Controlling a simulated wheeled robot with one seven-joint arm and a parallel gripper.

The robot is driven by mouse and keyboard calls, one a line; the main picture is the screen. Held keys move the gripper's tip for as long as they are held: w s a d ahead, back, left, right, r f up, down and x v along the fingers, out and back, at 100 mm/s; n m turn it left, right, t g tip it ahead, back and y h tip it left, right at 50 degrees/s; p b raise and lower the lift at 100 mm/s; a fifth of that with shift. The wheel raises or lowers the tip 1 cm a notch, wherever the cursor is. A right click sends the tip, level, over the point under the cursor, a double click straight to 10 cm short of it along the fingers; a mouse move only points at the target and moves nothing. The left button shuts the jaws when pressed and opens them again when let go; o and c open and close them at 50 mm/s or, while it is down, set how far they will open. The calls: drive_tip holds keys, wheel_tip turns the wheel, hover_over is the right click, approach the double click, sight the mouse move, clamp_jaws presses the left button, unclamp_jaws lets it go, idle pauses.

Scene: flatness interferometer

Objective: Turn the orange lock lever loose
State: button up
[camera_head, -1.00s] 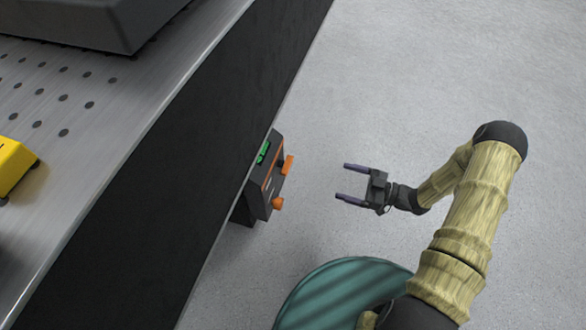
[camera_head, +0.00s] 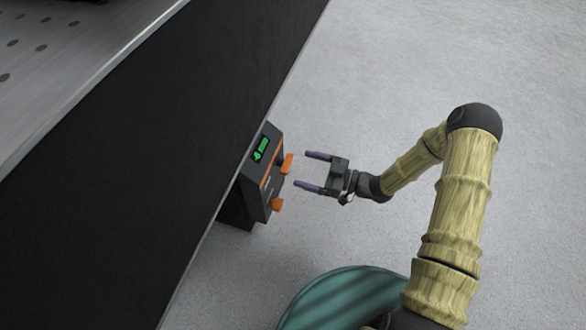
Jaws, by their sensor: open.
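A dark control box (camera_head: 259,178) with a green lit display (camera_head: 261,150) is mounted on the side of the black table. Two orange parts stick out of its right face: a longer upper one (camera_head: 286,164), which looks like the lever, and a rounder lower one (camera_head: 277,205). I cannot be sure which is the lock lever. My gripper (camera_head: 303,169) is open and empty, just right of the upper orange part, with its two purple-grey fingers pointing left toward the box. A small gap seems to remain between fingertips and box.
The black table side (camera_head: 130,150) runs diagonally along the left, under a perforated metal top (camera_head: 60,70). A teal round surface (camera_head: 345,300) lies at the bottom centre. The grey floor (camera_head: 400,60) to the right of the box is clear.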

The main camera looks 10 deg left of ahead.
sight(284, 163)
drive_tip(key=a+b, duration=0.1)
drive_tip(key=a, duration=0.4)
drive_tip(key=shift+w+b, duration=0.2)
drive_tip(key=shift+b, duration=0.15)
drive_tip(key=shift+c, duration=0.5)
drive_tip(key=c, duration=0.9)
